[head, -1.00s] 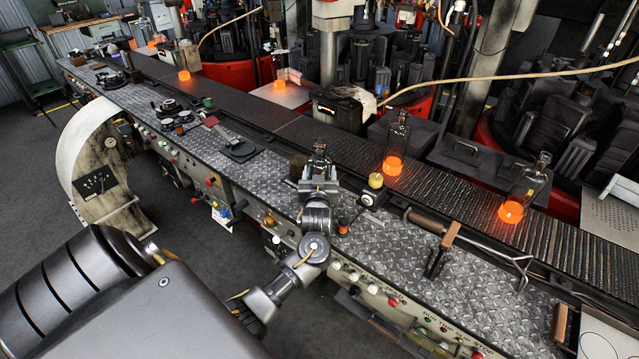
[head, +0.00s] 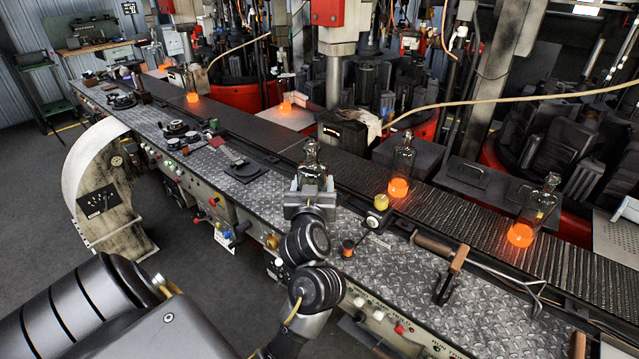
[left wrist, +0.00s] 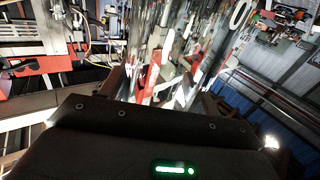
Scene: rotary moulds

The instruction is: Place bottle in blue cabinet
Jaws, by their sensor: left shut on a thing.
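A clear glass bottle (head: 311,158) stands upright in my left gripper (head: 312,185) in the head view, over the patterned metal bench beside the conveyor. The gripper is shut on the lower part of the bottle, and its fingers hide the base. In the left wrist view, the clear glass of the bottle (left wrist: 185,45) fills the space between the fingers, with blurred reflections in it. I see no blue cabinet. My right gripper is not in view.
The dark conveyor (head: 460,205) runs behind the bench (head: 400,265). A yellow knob (head: 381,202), a wooden-handled tool (head: 455,265) and a flat black plate (head: 243,171) are on the bench. A curved white panel (head: 85,165) stands at the left; open floor surrounds it.

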